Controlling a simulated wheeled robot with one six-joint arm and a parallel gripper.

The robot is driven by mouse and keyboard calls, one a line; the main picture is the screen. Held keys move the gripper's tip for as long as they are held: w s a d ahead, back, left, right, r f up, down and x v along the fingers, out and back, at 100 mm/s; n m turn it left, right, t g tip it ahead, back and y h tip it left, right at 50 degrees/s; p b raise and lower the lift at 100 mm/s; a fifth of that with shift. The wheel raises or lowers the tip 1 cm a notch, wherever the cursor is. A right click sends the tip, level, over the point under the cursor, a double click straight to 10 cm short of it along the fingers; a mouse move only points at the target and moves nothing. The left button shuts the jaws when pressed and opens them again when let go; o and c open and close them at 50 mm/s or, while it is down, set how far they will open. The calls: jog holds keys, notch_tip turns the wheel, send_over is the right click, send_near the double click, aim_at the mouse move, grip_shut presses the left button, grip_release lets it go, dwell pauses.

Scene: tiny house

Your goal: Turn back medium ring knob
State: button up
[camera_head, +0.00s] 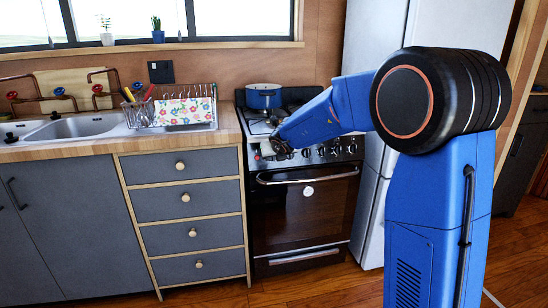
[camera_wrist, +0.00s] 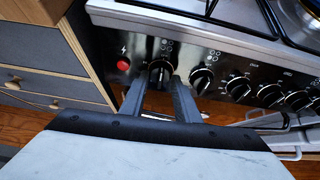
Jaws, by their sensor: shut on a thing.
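The stove (camera_head: 305,210) has a row of dark knobs along its steel front panel. In the wrist view, my gripper (camera_wrist: 158,82) has its two fingers on either side of the leftmost knob (camera_wrist: 160,67), just right of a red button (camera_wrist: 123,65), and is shut on it. The fingers hide part of this knob. Other knobs, such as the second one (camera_wrist: 202,80), lie to the right, free of the gripper. I cannot tell from the markings which knob is the medium ring one. In the head view, my gripper (camera_head: 274,149) is at the left end of the panel.
A blue pot (camera_head: 263,96) stands on the stove top. The oven door handle (camera_head: 308,176) runs below the knobs. Drawers (camera_head: 185,198) and a counter with a sink (camera_head: 80,124) are on the left. A white fridge (camera_head: 372,200) is on the right.

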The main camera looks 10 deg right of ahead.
jog(key=shift+f+m, duration=0.2)
jog(key=shift+m, duration=0.1)
dwell(0.4)
jog(key=o, duration=1)
jog(key=shift+r, duration=0.1)
jog(key=v, duration=1.7)
jog(key=shift+s+d, duration=0.15)
jog(key=shift+d, duration=0.05)
jog(key=shift+r, duration=0.1)
